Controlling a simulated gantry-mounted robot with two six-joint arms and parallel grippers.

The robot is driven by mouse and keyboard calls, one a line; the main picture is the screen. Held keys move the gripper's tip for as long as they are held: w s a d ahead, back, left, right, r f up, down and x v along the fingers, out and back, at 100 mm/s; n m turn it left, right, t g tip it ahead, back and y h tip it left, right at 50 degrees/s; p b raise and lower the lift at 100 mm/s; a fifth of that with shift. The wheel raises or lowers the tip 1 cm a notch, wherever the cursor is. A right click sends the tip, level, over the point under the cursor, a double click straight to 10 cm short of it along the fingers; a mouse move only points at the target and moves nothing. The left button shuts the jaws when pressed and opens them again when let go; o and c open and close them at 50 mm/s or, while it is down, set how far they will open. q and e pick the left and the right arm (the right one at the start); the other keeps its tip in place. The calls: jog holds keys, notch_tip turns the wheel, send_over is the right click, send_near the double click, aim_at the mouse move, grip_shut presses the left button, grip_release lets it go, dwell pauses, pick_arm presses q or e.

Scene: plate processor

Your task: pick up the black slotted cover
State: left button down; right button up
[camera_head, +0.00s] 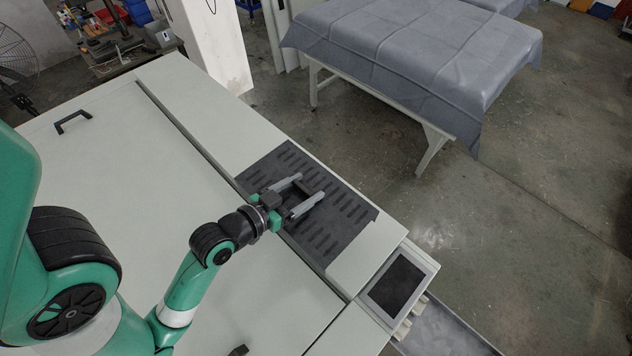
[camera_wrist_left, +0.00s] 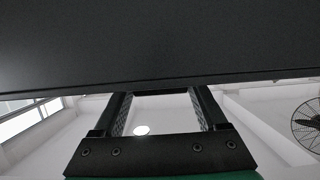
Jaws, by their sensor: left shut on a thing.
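The black slotted cover (camera_head: 345,206) lies in the strip along the right side of the pale machine top, with rows of dark slots showing. My left gripper (camera_head: 309,187) is over the middle of the cover, its two fingers apart and shut on part of it. The exact gripped part is hard to make out. In the left wrist view a plain dark surface (camera_wrist_left: 160,40), which looks like the cover, fills the upper half, and the left gripper's fingers (camera_wrist_left: 160,96) reach its edge. I cannot tell whether the cover is raised. My right gripper is not in view.
The pale machine top (camera_head: 150,190) is wide and mostly clear, with a black handle (camera_head: 73,121) at its far left. A touch screen (camera_head: 397,287) stands at the machine's right front corner. A cloth-covered table (camera_head: 420,60) stands apart behind, across open floor.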

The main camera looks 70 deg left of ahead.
pick_arm(q)
jog(key=p+v, duration=0.1)
jog(key=v, duration=0.1)
jog(key=p+v, duration=0.2)
jog(key=w+d+r+p+v, duration=0.1)
jog(key=v, duration=0.2)
jog(key=shift+s+p, duration=0.1)
jog(key=shift+p, duration=0.2)
jog(key=shift+s+d, duration=0.3)
